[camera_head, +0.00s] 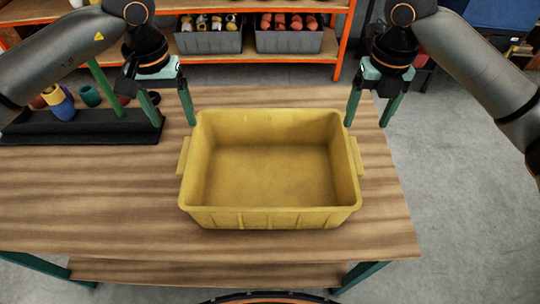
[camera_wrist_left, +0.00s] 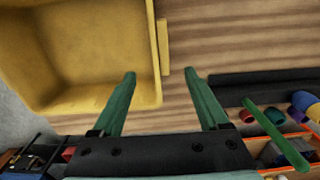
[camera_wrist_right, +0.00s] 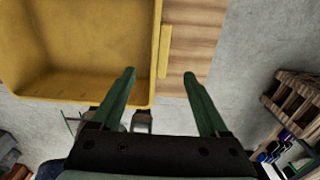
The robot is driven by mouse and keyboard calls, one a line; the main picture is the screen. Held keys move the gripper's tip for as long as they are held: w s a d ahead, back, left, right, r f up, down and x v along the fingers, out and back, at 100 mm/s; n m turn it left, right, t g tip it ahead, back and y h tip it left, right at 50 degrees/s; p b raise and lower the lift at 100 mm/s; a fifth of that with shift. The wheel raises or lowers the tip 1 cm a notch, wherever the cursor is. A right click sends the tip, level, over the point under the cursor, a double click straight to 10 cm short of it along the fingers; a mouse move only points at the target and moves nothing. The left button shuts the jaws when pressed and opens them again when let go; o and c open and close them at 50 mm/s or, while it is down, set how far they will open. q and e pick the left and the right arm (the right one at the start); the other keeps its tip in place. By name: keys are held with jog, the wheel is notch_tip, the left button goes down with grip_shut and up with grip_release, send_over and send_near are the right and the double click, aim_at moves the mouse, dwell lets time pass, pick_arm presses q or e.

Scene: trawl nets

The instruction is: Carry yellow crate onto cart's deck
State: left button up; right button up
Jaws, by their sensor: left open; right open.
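The yellow crate (camera_head: 270,217) is empty and stands upright on the wooden table, near its right end. It has a handle ledge on its left side (camera_head: 184,157) and one on its right side (camera_head: 357,156). My left gripper (camera_head: 171,107) is open and empty beyond the crate's back left corner. My right gripper (camera_head: 368,112) is open and empty beyond the back right corner. The crate also shows in the left wrist view (camera_wrist_left: 155,60) and the right wrist view (camera_wrist_right: 150,60), with its ledge ahead of the fingers. I cannot make out the cart.
The wooden table (camera_head: 90,205) has free room left and in front of the crate. A black rack (camera_head: 90,130) with coloured spools and a green post stands at the back left. An orange-framed shelf (camera_head: 290,57) with grey bins stands behind. Grey floor is open at right.

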aim_at(187, 154)
pick_arm(q)
jog(key=shift+s, duration=0.25)
pick_arm(e)
jog(key=shift+s+r, duration=0.1)
jog(key=shift+s, duration=0.15)
pick_arm(q)
notch_tip(187, 154, down, 12)
jog(key=shift+w+f, duration=0.1)
jog(key=shift+f, duration=0.1)
pick_arm(e)
notch_tip(187, 154, down, 12)
jog(key=shift+w+f, duration=0.1)
jog(key=shift+f, duration=0.15)
pick_arm(q)
grip_shut()
pick_arm(e)
grip_shut()
pick_arm(q)
jog(key=shift+r, duration=0.1)
pick_arm(e)
jog(key=shift+r, duration=0.1)
dwell(0.4)
